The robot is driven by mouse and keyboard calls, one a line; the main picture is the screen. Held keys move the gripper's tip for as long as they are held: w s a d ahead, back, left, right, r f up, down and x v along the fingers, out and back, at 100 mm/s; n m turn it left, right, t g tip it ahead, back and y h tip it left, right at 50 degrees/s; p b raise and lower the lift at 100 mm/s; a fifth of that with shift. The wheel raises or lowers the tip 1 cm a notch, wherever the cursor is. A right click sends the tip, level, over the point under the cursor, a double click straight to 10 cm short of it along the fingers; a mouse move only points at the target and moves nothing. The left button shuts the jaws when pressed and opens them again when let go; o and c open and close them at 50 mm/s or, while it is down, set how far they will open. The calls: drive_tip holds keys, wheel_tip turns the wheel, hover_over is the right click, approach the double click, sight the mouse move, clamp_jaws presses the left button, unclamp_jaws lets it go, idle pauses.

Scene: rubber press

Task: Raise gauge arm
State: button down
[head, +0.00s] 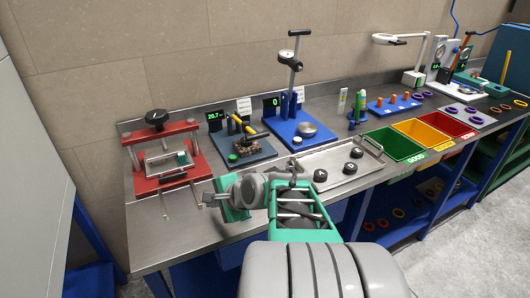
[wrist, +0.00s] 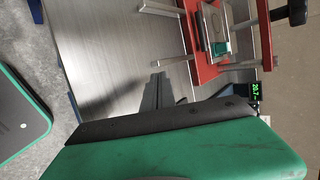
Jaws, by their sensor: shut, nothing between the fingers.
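The gauge stand has a blue base (head: 298,132), a small round metal plate and a display reading 0, at the back of the bench in the head view. In the wrist view, my gripper (wrist: 158,82) is shut and empty above bare steel. The gauge stand is not in the wrist view.
The red press (head: 165,165) stands left of my gripper; it also shows in the wrist view (wrist: 198,40). A dark base with a yellow-handled tool (head: 240,148) sits between press and gauge stand. A steel tray (head: 325,172) with several black pucks lies in front of the stand. Coloured bins (head: 395,146) are right.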

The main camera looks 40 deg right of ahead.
drive_tip(key=d+r+m+t+h, duration=0.1)
drive_tip(key=d+m, duration=0.3)
drive_tip(key=s+d+r+m+t+h, duration=0.1)
drive_tip(key=d+m, duration=0.3)
drive_tip(key=d+m+t+h+b, duration=0.1)
drive_tip(key=d+m+t, duration=0.1)
drive_tip(key=d+m, duration=0.2)
drive_tip(key=shift+s+d+r, duration=0.25)
drive_tip(key=shift+d+r, duration=0.15)
drive_tip(key=shift+d, duration=0.2)
drive_tip(key=s+d+r+m+t+h, duration=0.2)
drive_tip(key=s+d+r+m, duration=0.1)
drive_tip(key=d+m, duration=0.4)
drive_tip(key=shift+s+r+m+h, duration=0.3)
drive_tip(key=shift+s+r+h, duration=0.1)
drive_tip(key=shift+s, duration=0.1)
